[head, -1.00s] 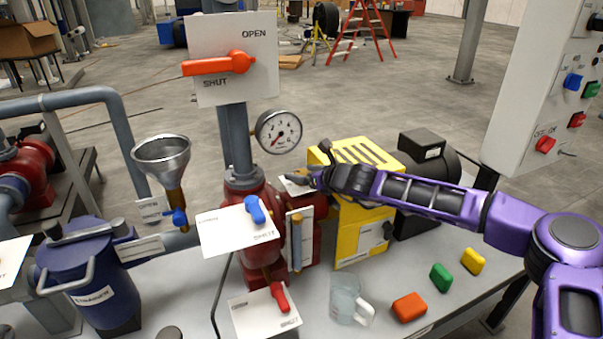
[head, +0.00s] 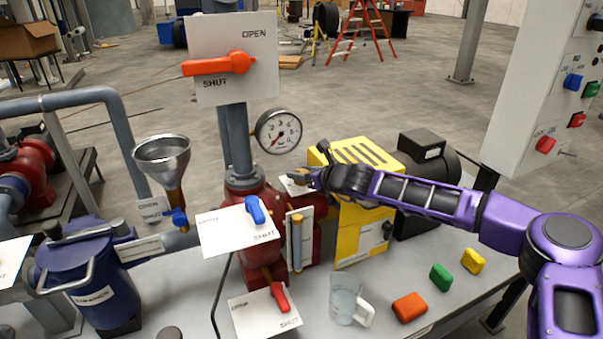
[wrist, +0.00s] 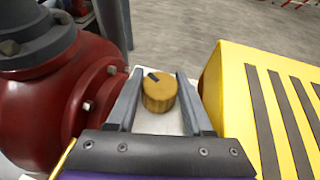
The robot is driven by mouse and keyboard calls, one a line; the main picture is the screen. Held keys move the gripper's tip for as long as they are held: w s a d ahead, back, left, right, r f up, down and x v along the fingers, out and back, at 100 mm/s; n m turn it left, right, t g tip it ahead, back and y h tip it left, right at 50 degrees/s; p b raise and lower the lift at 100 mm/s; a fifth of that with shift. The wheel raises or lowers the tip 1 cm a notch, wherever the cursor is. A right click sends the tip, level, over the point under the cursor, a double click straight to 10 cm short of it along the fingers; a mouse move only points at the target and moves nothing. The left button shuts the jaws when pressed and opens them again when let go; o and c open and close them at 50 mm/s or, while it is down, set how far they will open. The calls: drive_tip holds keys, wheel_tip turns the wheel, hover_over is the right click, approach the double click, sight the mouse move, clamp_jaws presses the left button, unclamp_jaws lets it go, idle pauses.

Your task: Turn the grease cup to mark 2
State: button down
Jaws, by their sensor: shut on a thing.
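The grease cup (wrist: 160,94) is a short ribbed brass knob in the wrist view, with a dark pointer line on its top towards the upper left. It sits over a white plate (wrist: 157,126), whose marks I cannot read. My gripper (wrist: 159,73) has a grey finger on each side of the cup and is shut on it. In the head view my gripper (head: 306,178) reaches in from the right, above a small white plate (head: 292,187) between the red pump and the yellow guard. The cup itself is mostly hidden there.
The yellow slotted guard (head: 362,215) stands close on the right of my gripper, and the red pump body (wrist: 70,92) close on the left. A pressure gauge (head: 278,132) is above.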

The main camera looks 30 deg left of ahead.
drive_tip(key=shift+m+t, duration=0.5)
drive_tip(key=shift+t, duration=0.1)
drive_tip(key=m+t+h+b, duration=0.1)
drive_tip(key=m+t+h, duration=0.1)
drive_tip(key=m+t, duration=0.1)
drive_tip(key=shift+s+a+h, duration=0.1)
drive_tip(key=shift+h, duration=0.3)
drive_tip(key=m+t+h, duration=0.1)
drive_tip(key=m+h, duration=0.1)
drive_tip(key=m+t+h, duration=0.2)
drive_tip(key=m+h, duration=0.1)
drive_tip(key=shift+r, duration=0.1)
drive_tip(key=shift+m, duration=0.3)
drive_tip(key=shift+c, duration=1.5)
unclamp_jaws()
drive_tip(key=shift+d, duration=0.2)
